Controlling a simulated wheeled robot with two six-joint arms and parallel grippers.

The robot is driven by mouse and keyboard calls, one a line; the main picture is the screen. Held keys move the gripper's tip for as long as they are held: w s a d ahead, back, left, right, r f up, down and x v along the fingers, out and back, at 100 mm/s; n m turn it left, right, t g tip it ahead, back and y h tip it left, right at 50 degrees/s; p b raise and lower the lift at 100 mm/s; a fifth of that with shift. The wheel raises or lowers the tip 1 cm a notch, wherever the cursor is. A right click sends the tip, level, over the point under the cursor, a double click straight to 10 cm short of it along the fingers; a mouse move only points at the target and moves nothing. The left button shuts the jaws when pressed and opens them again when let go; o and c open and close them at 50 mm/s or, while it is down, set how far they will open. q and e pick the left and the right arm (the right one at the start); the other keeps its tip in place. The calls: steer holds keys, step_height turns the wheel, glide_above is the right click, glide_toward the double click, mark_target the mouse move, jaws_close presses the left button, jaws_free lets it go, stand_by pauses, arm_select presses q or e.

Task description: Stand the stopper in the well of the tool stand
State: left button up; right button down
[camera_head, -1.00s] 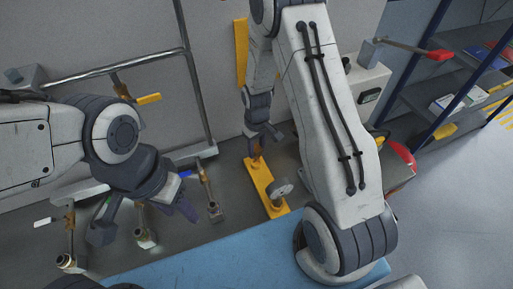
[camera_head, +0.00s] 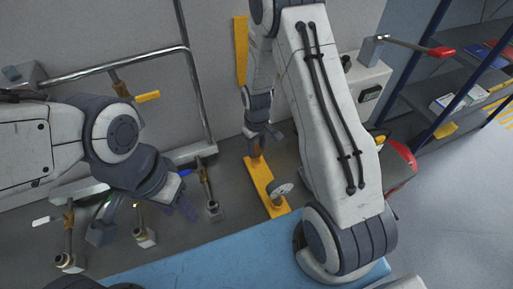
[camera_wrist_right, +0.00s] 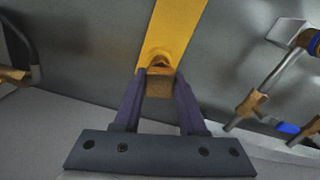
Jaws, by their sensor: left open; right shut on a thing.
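The yellow tool stand (camera_head: 262,178) is a long narrow plate on the grey bench, and it also shows in the right wrist view (camera_wrist_right: 176,25). My right gripper (camera_head: 262,134) is over the plate's far end. In the right wrist view its purple fingers (camera_wrist_right: 160,88) are shut on a small brown block, which I take as the stopper (camera_wrist_right: 160,86). A rounded orange-brown shape shows just beyond it against the yellow plate. I cannot tell whether the stopper is inside the well or above it. My left gripper (camera_head: 186,207) is open and empty, left of the stand.
A grey disc-shaped part (camera_head: 281,189) stands at the near end of the yellow plate. Several small fixtures with upright rods, such as one (camera_head: 213,212), stand at left. A metal tube frame (camera_head: 196,90) rises behind. A blue mat (camera_head: 215,258) lies in front, mostly clear.

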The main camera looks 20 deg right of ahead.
mark_target(257, 148)
steer(key=shift+f+b, duration=0.95)
steer(key=shift+f, duration=0.35)
steer(key=shift+c, duration=2)
jaws_free()
steer(key=shift+r, duration=0.1)
step_height(257, 148, up, 10)
steer(key=shift+r+b, duration=0.15)
steer(key=shift+b, duration=0.85)
